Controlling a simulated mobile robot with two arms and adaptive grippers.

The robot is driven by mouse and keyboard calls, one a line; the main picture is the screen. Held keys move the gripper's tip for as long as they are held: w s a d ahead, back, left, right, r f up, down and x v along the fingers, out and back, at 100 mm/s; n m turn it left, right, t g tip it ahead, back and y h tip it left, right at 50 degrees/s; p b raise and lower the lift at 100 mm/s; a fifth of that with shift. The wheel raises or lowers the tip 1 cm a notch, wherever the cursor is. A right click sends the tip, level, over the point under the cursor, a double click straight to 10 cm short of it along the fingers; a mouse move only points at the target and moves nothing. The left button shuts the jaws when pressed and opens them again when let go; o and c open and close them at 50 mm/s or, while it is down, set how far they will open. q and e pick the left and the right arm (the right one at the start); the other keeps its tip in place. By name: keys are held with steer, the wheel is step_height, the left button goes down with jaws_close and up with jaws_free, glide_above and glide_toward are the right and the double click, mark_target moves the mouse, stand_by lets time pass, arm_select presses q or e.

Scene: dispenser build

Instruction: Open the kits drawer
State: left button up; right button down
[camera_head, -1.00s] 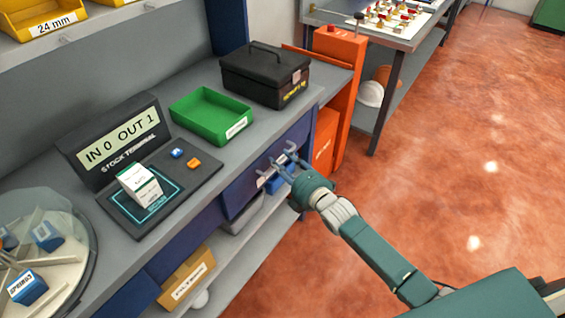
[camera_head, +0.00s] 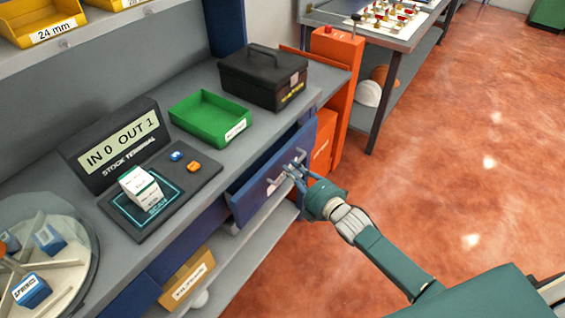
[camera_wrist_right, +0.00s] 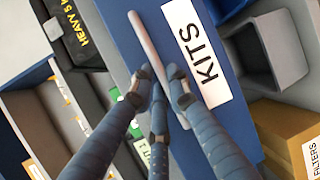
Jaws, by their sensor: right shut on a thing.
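The kits drawer (camera_head: 258,190) is a blue drawer under the workbench edge, and it stands partly pulled out, with a dark gap behind its front. Its white KITS label (camera_wrist_right: 196,55) shows in the right wrist view, beside the pale bar handle (camera_wrist_right: 150,42). My right gripper (camera_head: 292,170) is at the handle on the drawer front. In the right wrist view its fingers (camera_wrist_right: 162,88) are closed around the handle. My left gripper is in neither view.
On the bench stand a green tray (camera_head: 190,115), a black toolbox (camera_head: 245,80) and a stock terminal (camera_head: 110,145) with a white box. An orange cabinet (camera_head: 335,75) stands at the bench's far end. Open red floor (camera_head: 440,200) lies to the right.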

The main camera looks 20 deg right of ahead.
steer(key=s+d+p, duration=0.4)
steer(key=s+d, duration=1.1)
steer(key=s, duration=0.4)
steer(key=shift+s, duration=0.2)
steer(key=c, duration=1.7)
jaws_free()
steer(key=shift+o, duration=0.2)
steer(key=v, duration=1.2)
steer(key=shift+d+f, duration=0.1)
steer(key=shift+f, duration=0.05)
